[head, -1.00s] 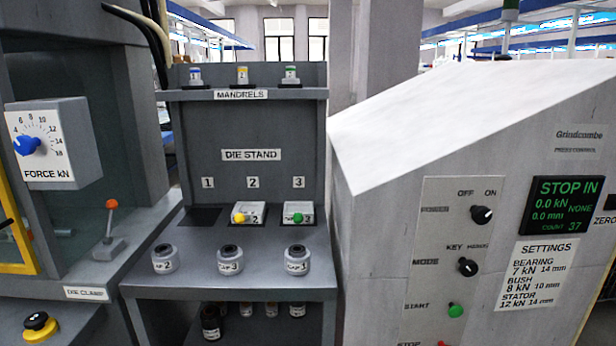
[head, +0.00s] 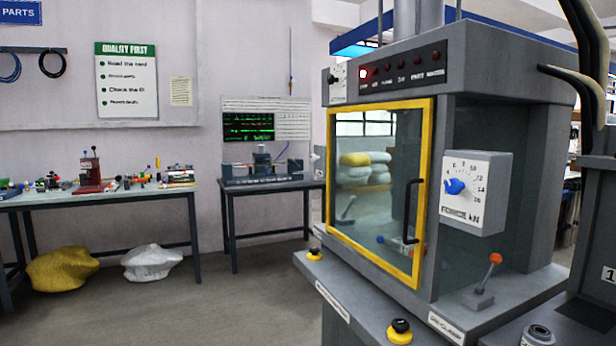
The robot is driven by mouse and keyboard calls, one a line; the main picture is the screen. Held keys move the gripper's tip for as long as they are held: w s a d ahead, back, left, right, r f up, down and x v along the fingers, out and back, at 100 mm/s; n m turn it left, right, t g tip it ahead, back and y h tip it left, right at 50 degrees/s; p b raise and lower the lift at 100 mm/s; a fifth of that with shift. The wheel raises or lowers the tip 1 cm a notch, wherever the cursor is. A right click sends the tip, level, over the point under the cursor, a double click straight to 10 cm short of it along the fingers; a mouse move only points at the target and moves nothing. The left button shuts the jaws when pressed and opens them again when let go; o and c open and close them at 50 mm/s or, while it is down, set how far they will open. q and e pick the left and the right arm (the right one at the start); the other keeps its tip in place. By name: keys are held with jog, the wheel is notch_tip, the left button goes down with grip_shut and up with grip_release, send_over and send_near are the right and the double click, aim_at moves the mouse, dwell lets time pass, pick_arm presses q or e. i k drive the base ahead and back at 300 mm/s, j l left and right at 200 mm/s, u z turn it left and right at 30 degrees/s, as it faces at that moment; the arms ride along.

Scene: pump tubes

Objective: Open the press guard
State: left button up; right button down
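The press guard (head: 428,170) is a yellow-framed clear door on the front of the grey press (head: 500,70). It appears closed, with its frame flush against the press opening. A black vertical handle (head: 409,212) sits on the guard's right side. Through the pane I see a dim interior and reflections, so the details inside are hard to tell. Neither of my grippers is in the head view.
A force dial box (head: 478,193) juts out right of the guard, above an orange-knobbed lever (head: 489,280). Yellow-and-black buttons (head: 399,331) sit on the front ledge. A cluttered bench (head: 100,197) and a second table (head: 270,184) stand at left, with open floor before them.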

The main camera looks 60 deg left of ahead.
aim_at(414, 282)
jog(key=u, duration=1.5)
